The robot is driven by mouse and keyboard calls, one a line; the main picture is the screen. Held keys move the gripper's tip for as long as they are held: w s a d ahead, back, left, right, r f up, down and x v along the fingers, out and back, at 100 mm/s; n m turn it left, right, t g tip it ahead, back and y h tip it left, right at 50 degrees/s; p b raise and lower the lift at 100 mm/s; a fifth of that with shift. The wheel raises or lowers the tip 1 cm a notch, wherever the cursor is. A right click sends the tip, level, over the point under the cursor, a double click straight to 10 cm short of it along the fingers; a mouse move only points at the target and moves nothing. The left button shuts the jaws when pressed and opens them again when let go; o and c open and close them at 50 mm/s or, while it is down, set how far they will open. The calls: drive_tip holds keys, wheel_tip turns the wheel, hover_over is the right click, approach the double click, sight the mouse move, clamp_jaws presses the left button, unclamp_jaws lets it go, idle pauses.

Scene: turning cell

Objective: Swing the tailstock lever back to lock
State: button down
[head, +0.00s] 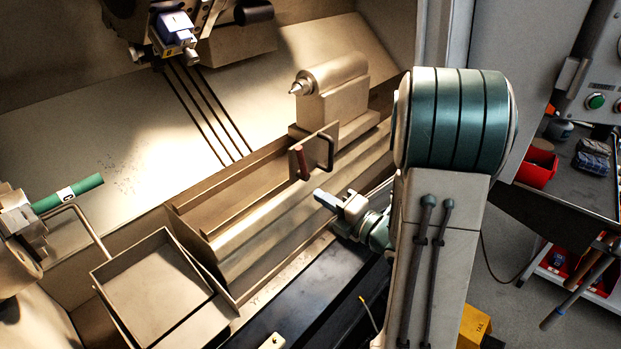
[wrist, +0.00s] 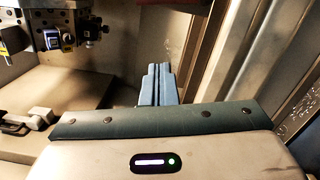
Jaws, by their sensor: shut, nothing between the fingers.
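The tailstock (head: 335,92) is a beige block with a pointed centre facing left, seen in the head view. On the plate at its front is a lever with a dark red grip (head: 301,163). A dark loop handle (head: 328,150) sits just right of the grip. My gripper (head: 318,194) is below and slightly right of the red grip in the picture, apart from it. Its fingers (wrist: 158,70) are shut and empty in the wrist view. I cannot make out the red grip in the wrist view; a dark handle (wrist: 30,118) shows at its left edge.
A tool turret (head: 175,30) hangs at the top left. A green bar (head: 75,193) sticks out of the chuck at the left. An open-topped tray (head: 104,282) stands at the lower left. The ribbed bed runs below the tailstock. A red bin (head: 538,172) is on the right-hand bench.

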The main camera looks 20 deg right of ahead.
sight(300, 162)
drive_tip(key=w+a+r+p, duration=0.1)
drive_tip(key=w+p, duration=0.3)
drive_tip(key=w, duration=0.7)
drive_tip(key=shift+a, duration=0.6)
